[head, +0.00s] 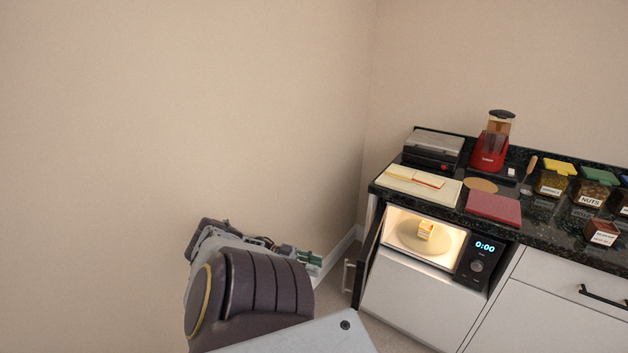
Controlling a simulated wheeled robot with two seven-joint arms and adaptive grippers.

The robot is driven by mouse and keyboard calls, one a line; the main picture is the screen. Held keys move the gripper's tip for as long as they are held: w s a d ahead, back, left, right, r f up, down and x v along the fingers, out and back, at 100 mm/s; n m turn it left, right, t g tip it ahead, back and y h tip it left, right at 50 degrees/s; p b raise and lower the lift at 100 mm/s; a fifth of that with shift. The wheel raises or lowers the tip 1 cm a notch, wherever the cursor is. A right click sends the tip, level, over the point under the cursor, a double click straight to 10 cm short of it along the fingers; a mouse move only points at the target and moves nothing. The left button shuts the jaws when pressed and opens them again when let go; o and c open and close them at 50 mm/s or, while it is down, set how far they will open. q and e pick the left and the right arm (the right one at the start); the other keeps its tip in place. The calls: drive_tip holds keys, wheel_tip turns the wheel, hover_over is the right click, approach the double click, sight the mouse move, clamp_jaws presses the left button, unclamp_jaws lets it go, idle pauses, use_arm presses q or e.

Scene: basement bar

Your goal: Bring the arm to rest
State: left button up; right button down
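My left arm, dark grey and bulky, rises from the bottom of the head view, left of the counter. Its gripper (308,261) is at the far end, partly hidden behind the arm, with a bit of green showing. I cannot tell whether its fingers are open or shut, and I see nothing held in it. It is apart from the microwave and its door. My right gripper is not in view.
The built-in microwave (410,262) is lit, showing 0:00; its door (367,255) stands open. The dark counter (540,229) holds a grill (433,147), red blender (491,150), boards and jars. Bare wall fills the left.

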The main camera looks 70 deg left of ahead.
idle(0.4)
